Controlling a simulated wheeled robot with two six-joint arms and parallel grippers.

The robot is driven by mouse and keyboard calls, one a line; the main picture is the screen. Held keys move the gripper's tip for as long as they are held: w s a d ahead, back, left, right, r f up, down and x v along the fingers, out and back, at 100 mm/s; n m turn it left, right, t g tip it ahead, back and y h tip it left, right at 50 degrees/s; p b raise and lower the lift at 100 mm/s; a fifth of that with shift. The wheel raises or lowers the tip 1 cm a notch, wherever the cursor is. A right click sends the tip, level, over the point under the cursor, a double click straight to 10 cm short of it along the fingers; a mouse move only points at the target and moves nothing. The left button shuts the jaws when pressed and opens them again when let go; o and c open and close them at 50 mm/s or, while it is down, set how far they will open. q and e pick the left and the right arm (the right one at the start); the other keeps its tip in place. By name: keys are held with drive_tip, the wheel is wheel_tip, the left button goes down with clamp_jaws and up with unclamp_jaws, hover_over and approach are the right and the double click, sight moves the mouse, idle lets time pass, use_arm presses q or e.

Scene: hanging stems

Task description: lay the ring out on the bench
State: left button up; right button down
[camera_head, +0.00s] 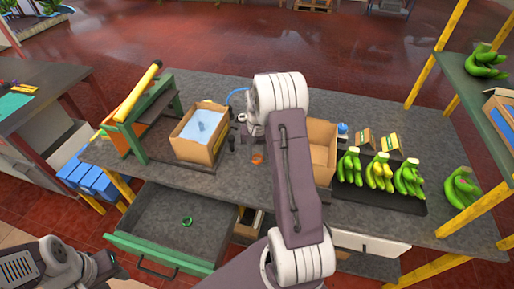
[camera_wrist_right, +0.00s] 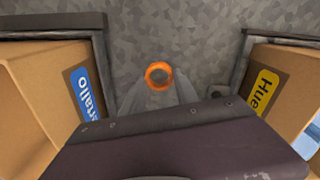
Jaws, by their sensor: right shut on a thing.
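An orange ring (camera_wrist_right: 158,76) shows at the tips of my right gripper (camera_wrist_right: 158,84) in the wrist view, with the grey bench surface behind it. The fingers are shut on it. In the head view a small orange patch (camera_head: 257,158) shows beside my right arm, over the bench (camera_head: 225,180); my arm hides most of the gripper there. A green ring (camera_head: 187,221) lies in the open drawer (camera_head: 165,215) under the bench. My left gripper (camera_head: 100,268) is at the lower left, away from the bench top; its jaws are not clear.
Two cardboard boxes flank the right gripper: one with a blue-white content (camera_head: 200,130), one partly behind my arm (camera_head: 322,150). A green stand with a yellow roller (camera_head: 138,92) is at left. Green and yellow bananas (camera_head: 380,172) stand on a black tray (camera_head: 375,200) at right.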

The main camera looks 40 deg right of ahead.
sight(258, 156)
drive_tip(key=f, duration=0.2)
drive_tip(key=w+d, duration=0.1)
drive_tip(key=shift+f, duration=0.4)
drive_tip(key=f, duration=0.2)
drive_tip(key=shift+s+a+f, duration=0.3)
drive_tip(key=shift+a+f, duration=0.05)
drive_tip(key=shift+f, duration=0.05)
drive_tip(key=shift+w+d+f, duration=0.2)
drive_tip(key=shift+f, duration=0.05)
drive_tip(key=c, duration=1.1)
unclamp_jaws()
drive_tip(key=shift+o, duration=0.8)
drive_tip(key=shift+s+a+r, duration=0.1)
